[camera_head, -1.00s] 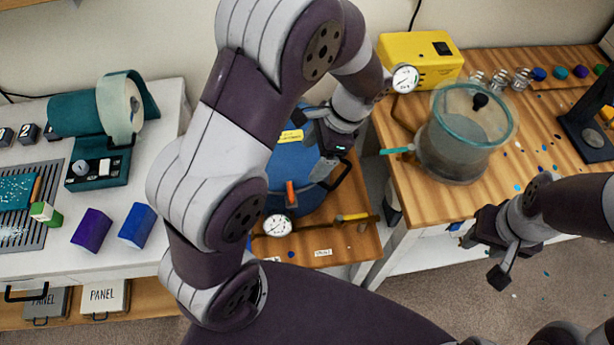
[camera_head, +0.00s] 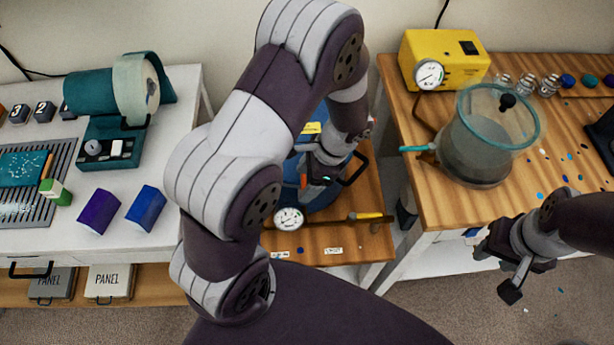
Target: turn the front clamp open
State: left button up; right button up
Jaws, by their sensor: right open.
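The blue pressure pot (camera_head: 322,200) stands on the low wooden shelf between the two benches, mostly behind my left arm. A yellow label (camera_head: 312,128) shows on its lid. My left gripper (camera_head: 316,185) is over the pot's front side, pointing down. A sliver of orange, apparently the front clamp (camera_head: 303,181), shows right beside its fingers; the rest is hidden. I cannot tell whether the fingers touch it or how wide they are. My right gripper (camera_head: 496,272) is open and empty, in front of the right bench.
A gauge (camera_head: 289,218) and a pipe with a yellow-handled valve (camera_head: 369,216) lie along the pot's front. A black handle (camera_head: 356,168) sticks out at its right. The clear chamber (camera_head: 480,150) and yellow pump (camera_head: 440,58) stand on the right bench.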

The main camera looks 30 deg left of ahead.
pick_arm(q)
jog(key=c, duration=0.7)
jog(key=shift+o, duration=0.2)
jog(key=n+p, duration=0.1)
jog(key=n, duration=0.1)
jog(key=shift+r+n+g+h+p, duration=0.15)
jog(key=shift+n+g+h+p, duration=0.15)
jog(key=shift+g+p, duration=0.1)
jog(key=n+h+p, duration=0.1)
jog(key=n, duration=0.2)
jog(key=shift+w+a+g, duration=0.1)
jog(key=shift+w+g, duration=0.05)
jog(key=shift+g, duration=0.15)
jog(key=n+h+p, duration=0.1)
jog(key=n, duration=0.2)
jog(key=n+h+p, duration=0.1)
jog(key=n, duration=0.2)
jog(key=shift+a+n+g+h+p, duration=0.2)
jog(key=shift+n+g+h+p, duration=0.1)
jog(key=shift+n+g, duration=0.1)
jog(key=n+h, duration=0.1)
jog(key=n, duration=0.1)
jog(key=n+p, duration=0.1)
jog(key=n, duration=0.2)
jog(key=shift+a+t+h, duration=0.1)
jog(key=shift+t+h, duration=0.3)
jog(key=shift+n, duration=0.4)
